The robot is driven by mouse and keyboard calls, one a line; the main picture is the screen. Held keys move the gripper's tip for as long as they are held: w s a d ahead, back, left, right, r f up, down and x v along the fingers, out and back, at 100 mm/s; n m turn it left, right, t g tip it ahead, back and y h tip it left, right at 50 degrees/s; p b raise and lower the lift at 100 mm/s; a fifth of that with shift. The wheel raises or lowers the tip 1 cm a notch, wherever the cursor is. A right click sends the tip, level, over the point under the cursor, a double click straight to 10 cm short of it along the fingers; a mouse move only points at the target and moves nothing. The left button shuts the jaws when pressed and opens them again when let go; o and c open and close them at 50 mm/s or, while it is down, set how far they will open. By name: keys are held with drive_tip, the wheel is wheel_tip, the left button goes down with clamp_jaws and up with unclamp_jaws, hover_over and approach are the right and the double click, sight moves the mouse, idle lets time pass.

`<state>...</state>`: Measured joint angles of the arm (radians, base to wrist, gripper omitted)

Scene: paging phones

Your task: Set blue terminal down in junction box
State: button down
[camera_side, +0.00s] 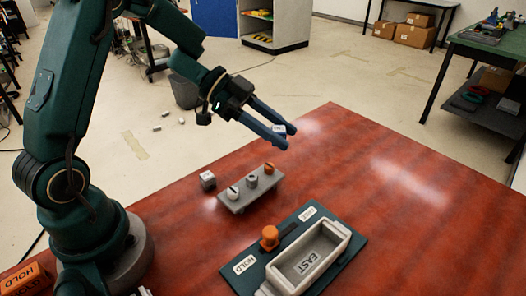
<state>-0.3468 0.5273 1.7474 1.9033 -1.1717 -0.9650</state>
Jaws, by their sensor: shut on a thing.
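My gripper (286,137) is in the air above the far part of the red-brown table. It is shut on a small block with a white face and blue marking (279,129), which shows between its blue fingers; I take this as the blue terminal, partly hidden by the fingers. The likely junction box is an open grey box (341,229) with "EAST" on its inside. It sits on a dark green board at the front of the table, well below and nearer than my gripper. The box looks empty.
An orange knob (269,238) stands on the green board (241,282) beside the box. A grey stand (239,207) with three knobs, one orange, lies between gripper and box. A small grey block (208,180) is left of it. The table's right side is clear.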

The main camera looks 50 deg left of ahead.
drive_tip(key=s+d+f+m+g+h, duration=0.1)
drive_tip(key=s+d+m+g, duration=0.2)
drive_tip(key=d+m+g, duration=0.3)
drive_tip(key=m+g, duration=0.4)
hover_over(308, 263)
wheel_tip(308, 263, down, 3)
drive_tip(key=shift+y, duration=0.4)
drive_tip(key=shift+f, duration=1.25)
drive_tip(key=shift+f, duration=0.65)
drive_tip(key=shift+r, duration=0.15)
drive_tip(key=shift+c, duration=1.6)
unclamp_jaws()
drive_tip(key=shift+r, duration=2.5)
